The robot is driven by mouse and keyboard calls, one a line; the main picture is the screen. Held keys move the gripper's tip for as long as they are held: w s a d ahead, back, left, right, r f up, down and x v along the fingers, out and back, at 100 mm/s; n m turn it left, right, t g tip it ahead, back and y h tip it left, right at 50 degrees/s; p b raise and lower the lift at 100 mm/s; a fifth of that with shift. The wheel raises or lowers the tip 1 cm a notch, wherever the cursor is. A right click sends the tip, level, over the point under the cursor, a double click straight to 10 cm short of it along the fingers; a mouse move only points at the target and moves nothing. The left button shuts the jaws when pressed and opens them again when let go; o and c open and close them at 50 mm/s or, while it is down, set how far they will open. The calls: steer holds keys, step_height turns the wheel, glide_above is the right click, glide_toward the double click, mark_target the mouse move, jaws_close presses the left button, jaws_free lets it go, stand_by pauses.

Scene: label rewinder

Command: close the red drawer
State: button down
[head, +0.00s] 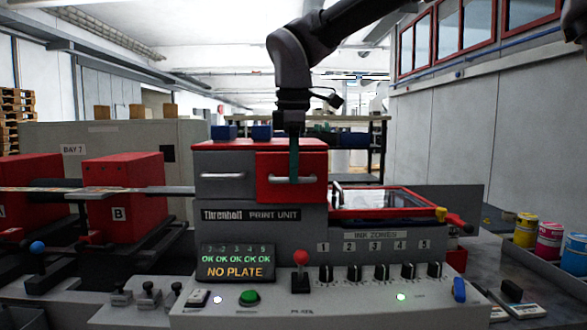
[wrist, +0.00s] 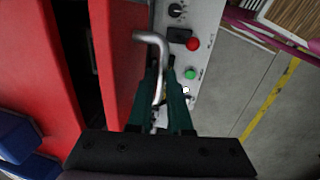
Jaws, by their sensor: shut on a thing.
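The red drawer (head: 270,165) is the right one of two side by side at the top of the print unit. Its front appears to stand a little forward of the grey drawer (head: 222,163) beside it. In the wrist view a dark gap shows behind the red drawer front (wrist: 115,60). Its silver handle (head: 306,180) also shows in the wrist view (wrist: 150,38). My gripper (head: 294,178) comes down from above, and its green fingers (wrist: 169,85) are shut on this handle.
Below the drawer are the NO PLATE display (head: 236,263), a red-knobbed lever (head: 301,258) and several black knobs. A clear-lidded red-framed tray (head: 385,200) is at right. Red block B (head: 125,195) is at left. Blue pieces (head: 262,132) stand on top.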

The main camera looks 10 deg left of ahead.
steer(key=shift+w, duration=0.1)
stand_by(0.4)
steer(key=shift+w+a+r, duration=0.1)
steer(key=shift+w+a, duration=0.15)
steer(key=shift+w, duration=0.75)
steer(key=shift+w+a, duration=0.2)
steer(key=shift+w, duration=0.75)
steer(key=c, duration=0.8)
jaws_free()
steer(key=shift+w, duration=0.1)
steer(key=shift+c, duration=0.2)
step_height(320, 180, up, 10)
steer(key=s, duration=0.2)
steer(key=shift+d+r, duration=0.2)
steer(key=shift+r, duration=0.05)
